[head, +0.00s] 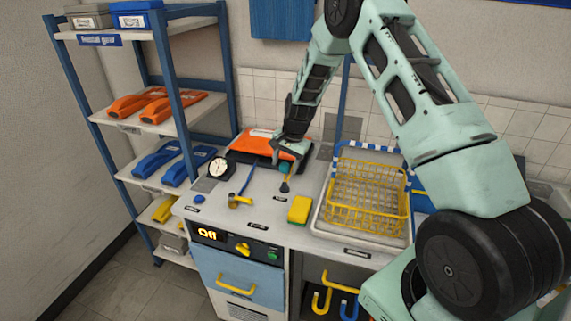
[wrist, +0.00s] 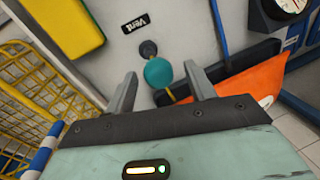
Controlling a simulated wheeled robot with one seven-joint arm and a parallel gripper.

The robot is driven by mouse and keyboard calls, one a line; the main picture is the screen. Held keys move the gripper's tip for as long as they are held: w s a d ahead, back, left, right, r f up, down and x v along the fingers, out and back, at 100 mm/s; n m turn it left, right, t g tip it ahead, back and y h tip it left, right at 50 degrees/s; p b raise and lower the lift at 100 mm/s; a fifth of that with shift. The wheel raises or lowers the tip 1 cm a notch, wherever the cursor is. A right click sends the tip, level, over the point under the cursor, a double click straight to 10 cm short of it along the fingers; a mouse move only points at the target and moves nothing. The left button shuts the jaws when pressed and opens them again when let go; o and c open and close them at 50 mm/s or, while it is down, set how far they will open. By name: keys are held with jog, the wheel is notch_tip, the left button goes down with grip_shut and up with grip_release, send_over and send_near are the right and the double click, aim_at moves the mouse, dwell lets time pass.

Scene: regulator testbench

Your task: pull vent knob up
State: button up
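The vent knob is a teal ball. In the wrist view the knob (wrist: 158,73) stands beside a dark round base (wrist: 148,48), near a black label reading "Vent" (wrist: 136,23). In the head view the knob (head: 285,168) is partly hidden by my gripper, above the dark base (head: 284,187) on the bench top. My gripper (wrist: 160,86) is open, with one finger on each side of the knob. A gap shows between the knob and each finger. My gripper (head: 287,152) comes down from above in the head view.
A yellow wire basket (head: 368,190) stands right on a tray; a yellow sponge (head: 299,210) lies in front. An orange pouch (head: 262,141) is behind the knob. A blue-framed shelf (head: 178,88) stands far left.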

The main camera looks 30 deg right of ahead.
jog(key=b+v, duration=0.4)
jog(key=v, duration=1.3)
jog(key=shift+s+r, duration=0.2)
